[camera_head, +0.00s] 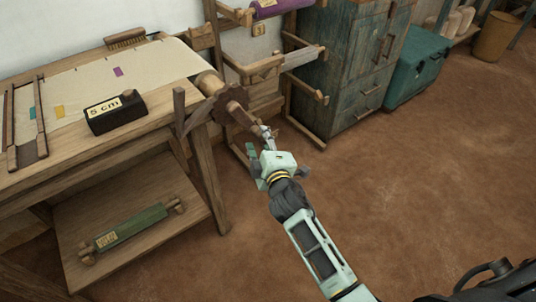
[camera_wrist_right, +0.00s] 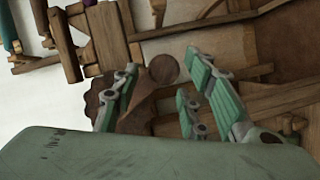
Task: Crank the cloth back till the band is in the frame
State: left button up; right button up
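Pale cloth (camera_head: 140,68) lies along the loom bed and passes onto the roller (camera_head: 207,82) at the right. It carries a purple patch (camera_head: 118,71), a yellow patch (camera_head: 59,111) and a teal patch (camera_head: 32,113); I cannot tell which is the band. Two dark upright-looking bars, perhaps the frame (camera_head: 40,118), cross the cloth at left. A brown toothed wheel and wooden crank (camera_head: 236,108) sit at the roller's end. My right gripper (camera_head: 265,133) is at the crank. In the wrist view its fingers (camera_wrist_right: 165,88) are apart, with the crank's round end (camera_wrist_right: 163,68) between them.
A black block marked "5 cm" (camera_head: 115,114) rests at the loom's near edge. A green roll (camera_head: 132,228) lies on the lower shelf (camera_head: 175,243). A weathered cabinet (camera_head: 352,75) and teal chest (camera_head: 417,65) stand behind. The brown floor at right is clear.

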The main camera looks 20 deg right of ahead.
jog(key=s+r, duration=0.1)
jog(key=s, duration=0.7)
jog(key=shift+a, duration=0.15)
